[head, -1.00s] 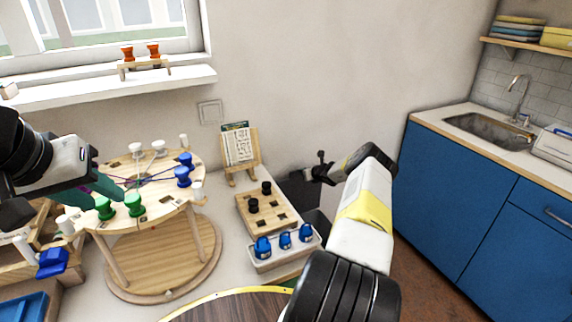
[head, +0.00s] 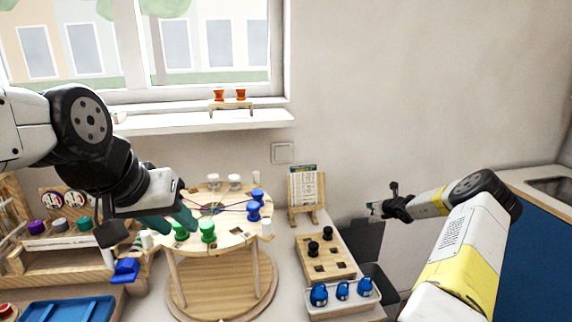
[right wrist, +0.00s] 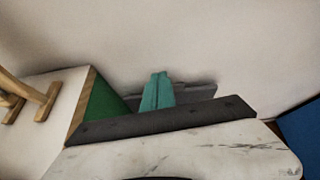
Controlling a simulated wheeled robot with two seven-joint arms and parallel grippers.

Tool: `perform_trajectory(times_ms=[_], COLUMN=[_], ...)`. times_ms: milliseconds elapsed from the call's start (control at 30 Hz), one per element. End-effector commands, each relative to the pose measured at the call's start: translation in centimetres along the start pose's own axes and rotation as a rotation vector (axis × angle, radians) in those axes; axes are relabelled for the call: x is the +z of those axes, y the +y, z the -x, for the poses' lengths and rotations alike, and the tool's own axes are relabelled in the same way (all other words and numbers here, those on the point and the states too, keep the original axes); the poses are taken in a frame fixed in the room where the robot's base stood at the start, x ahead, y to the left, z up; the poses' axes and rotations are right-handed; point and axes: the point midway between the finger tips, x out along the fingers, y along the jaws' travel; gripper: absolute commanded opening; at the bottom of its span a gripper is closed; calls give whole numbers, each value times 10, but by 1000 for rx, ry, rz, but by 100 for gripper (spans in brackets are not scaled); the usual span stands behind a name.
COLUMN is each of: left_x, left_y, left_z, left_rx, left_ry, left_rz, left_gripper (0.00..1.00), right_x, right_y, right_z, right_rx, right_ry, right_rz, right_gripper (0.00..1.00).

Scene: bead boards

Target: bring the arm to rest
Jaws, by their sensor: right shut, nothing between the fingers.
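My right gripper (head: 374,208) is at the right in the head view, in front of the wall and right of the card stand, clear of the table objects. Its teal fingers (right wrist: 158,91) are together in the right wrist view, with nothing between them. My left gripper (head: 168,222) reaches in from the left over the round wooden board (head: 226,242), beside the green pegs (head: 208,232). Its teal fingers are partly hidden, and I cannot tell whether they are apart or touch anything.
A peg block (head: 343,272) with two black pegs and a tray (head: 343,312) of blue pieces stand right of the round board. The card stand (head: 306,194) is behind them. A blue tray (head: 66,309) is at lower left. Open space surrounds the right gripper.

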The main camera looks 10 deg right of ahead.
Motion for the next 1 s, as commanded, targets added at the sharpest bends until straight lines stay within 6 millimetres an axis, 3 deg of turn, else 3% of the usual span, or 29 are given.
perform_trajectory(times_ms=[167, 300, 500, 733, 1000], left_x=[0, 0, 0, 0, 0], left_y=[0, 0, 0, 0, 0], left_z=[0, 0, 0, 0, 0], left_rx=[0, 0, 0, 0, 0], left_ry=[0, 0, 0, 0, 0], left_rz=[0, 0, 0, 0, 0], left_gripper=[36, 36, 36, 36, 36], right_x=[86, 149, 206, 227, 207], right_y=[66, 135, 230, 313, 367], right_z=[24, 61, 135, 239, 370], right_rx=[106, 208, 347, 480, 599], right_ry=[-44, -82, -132, -171, -189], right_rz=[333, 669, 1134, 1621, 2126], right_gripper=[0, 0, 0, 0, 0])
